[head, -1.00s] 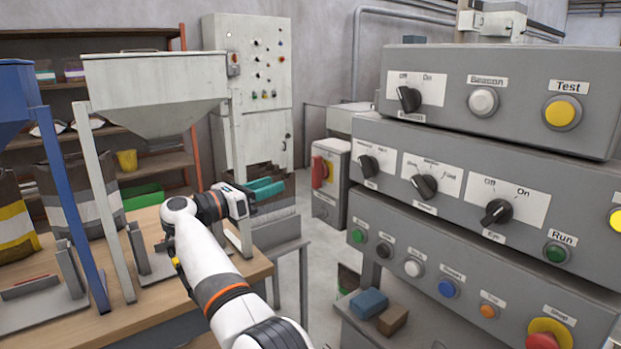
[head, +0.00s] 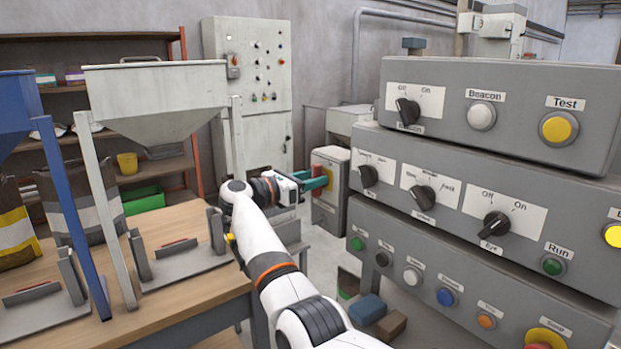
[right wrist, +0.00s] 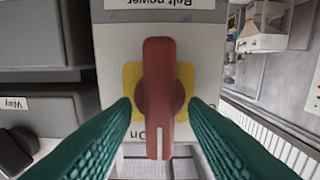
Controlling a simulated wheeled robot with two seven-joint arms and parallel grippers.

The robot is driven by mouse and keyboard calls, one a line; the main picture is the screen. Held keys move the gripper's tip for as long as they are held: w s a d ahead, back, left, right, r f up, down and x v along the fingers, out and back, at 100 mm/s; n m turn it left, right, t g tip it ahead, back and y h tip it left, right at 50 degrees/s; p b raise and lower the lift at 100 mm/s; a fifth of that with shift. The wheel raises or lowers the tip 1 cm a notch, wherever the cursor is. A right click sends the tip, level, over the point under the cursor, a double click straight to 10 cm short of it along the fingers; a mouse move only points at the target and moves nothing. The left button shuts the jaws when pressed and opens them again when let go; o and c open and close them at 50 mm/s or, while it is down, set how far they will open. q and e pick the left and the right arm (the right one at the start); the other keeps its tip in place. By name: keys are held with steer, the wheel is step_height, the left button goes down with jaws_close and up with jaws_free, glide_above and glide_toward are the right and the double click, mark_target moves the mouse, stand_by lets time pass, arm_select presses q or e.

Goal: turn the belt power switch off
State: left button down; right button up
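The belt power switch is a red rotary handle (right wrist: 160,95) on a yellow plate, below an upside-down "Belt power" label in the right wrist view. Its white mark points to the bottom of that picture, beside the "On" lettering. In the head view the red handle (head: 321,174) shows on the front of a small grey box (head: 329,205), partly hidden by my gripper. My right gripper (right wrist: 160,106) has teal fingers, open, one on each side of the handle's lower part with gaps visible. It also shows in the head view (head: 321,182). My left gripper is out of view.
Stacked grey control panels (head: 500,115) with knobs and buttons stand close on the right. A workbench (head: 180,275) with hoppers is on the left. A tall grey cabinet (head: 250,90) stands behind. Blue (head: 367,308) and brown blocks lie low in front of the panels.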

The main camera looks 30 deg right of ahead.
steer(key=shift+c, duration=0.2)
steer(key=c, duration=0.6)
steer(key=shift+n, duration=0.3)
steer(key=n, duration=0.3)
steer(key=shift+w, duration=0.15)
steer(key=n+p, duration=0.1)
steer(key=n, duration=0.3)
steer(key=n+p, duration=0.2)
steer(key=n, duration=0.3)
steer(key=n+p, duration=0.2)
steer(key=n, duration=0.3)
steer(key=shift+w+f, duration=0.25)
steer(key=shift+f, duration=0.1)
steer(key=shift+n, duration=0.4)
